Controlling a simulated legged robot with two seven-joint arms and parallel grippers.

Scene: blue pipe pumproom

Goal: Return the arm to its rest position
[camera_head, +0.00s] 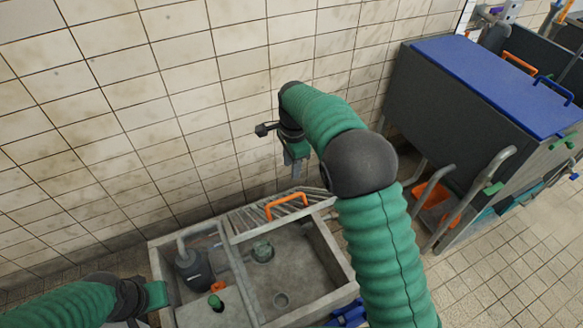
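My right arm (383,255), in green ribbed sleeving with a black elbow, rises from the lower right and bends back to the left. Its gripper (294,162) hangs downward in front of the tiled wall, above the back edge of the sink-like basin. It is small and seen edge-on, so I cannot tell whether its fingers are open or shut. I see no object in it. My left arm (62,306) comes in at the lower left. Its dark wrist and green end part (156,294) show by the basin's left side; its fingers cannot be made out.
The grey basin (340,262) holds a dark pump (195,270) and a slatted cover with an orange handle (286,204). A dark cabinet with a blue lid (490,80) and metal rails stands at right. The tiled wall (130,110) closes the back. Tiled floor at lower right is clear.

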